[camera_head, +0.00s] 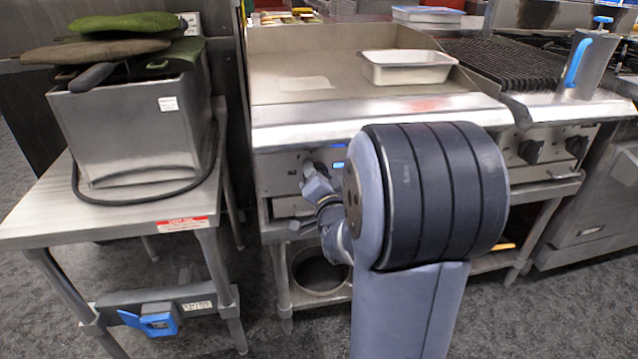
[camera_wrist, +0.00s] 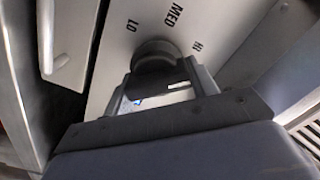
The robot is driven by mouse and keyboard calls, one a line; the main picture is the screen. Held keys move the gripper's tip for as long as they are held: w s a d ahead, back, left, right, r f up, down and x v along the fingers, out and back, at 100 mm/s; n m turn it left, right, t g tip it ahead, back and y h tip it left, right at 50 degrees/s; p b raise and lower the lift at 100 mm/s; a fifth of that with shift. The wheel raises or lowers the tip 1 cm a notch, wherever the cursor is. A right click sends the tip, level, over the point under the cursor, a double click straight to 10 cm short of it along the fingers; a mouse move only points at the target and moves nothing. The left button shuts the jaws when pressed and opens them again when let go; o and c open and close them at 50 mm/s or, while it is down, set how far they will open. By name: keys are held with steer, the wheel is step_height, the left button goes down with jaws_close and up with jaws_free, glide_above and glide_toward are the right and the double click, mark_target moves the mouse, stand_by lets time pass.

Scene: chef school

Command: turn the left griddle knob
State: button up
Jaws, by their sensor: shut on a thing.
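The griddle (camera_head: 283,75) has a flat steel plate and a front panel below its bright front edge. The left griddle knob (camera_wrist: 156,50) is dark and round in the wrist view. It sits on a pale panel marked LO, MED and HI. My gripper (camera_head: 312,176) is at the left part of the front panel in the head view. In the wrist view my gripper (camera_wrist: 158,70) is shut on the knob, with a finger on either side. The knob's lower part is hidden between the fingers. In the head view my gripper and arm hide the knob and much of the panel.
A steel fryer (camera_head: 130,135) with green and brown mitts stands on a side table (camera_head: 50,210) at the left. A metal pan (camera_head: 408,75) rests on the griddle's right side. A ribbed grill (camera_head: 505,62) with dark knobs is at the right. Grey floor shows in front.

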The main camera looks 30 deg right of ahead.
steer(key=m, duration=0.1)
steer(key=m+b, duration=0.1)
steer(key=m, duration=0.1)
steer(key=m+b, duration=0.1)
steer(key=shift+d+f+m, duration=0.1)
steer(key=shift+f+m, duration=0.15)
steer(key=shift+m, duration=0.05)
steer(key=shift+m+b, duration=0.45)
steer(key=shift+m, duration=1.55)
steer(key=o, duration=1)
steer(key=shift+p+v, duration=1.1)
steer(key=shift+v, duration=4.3)
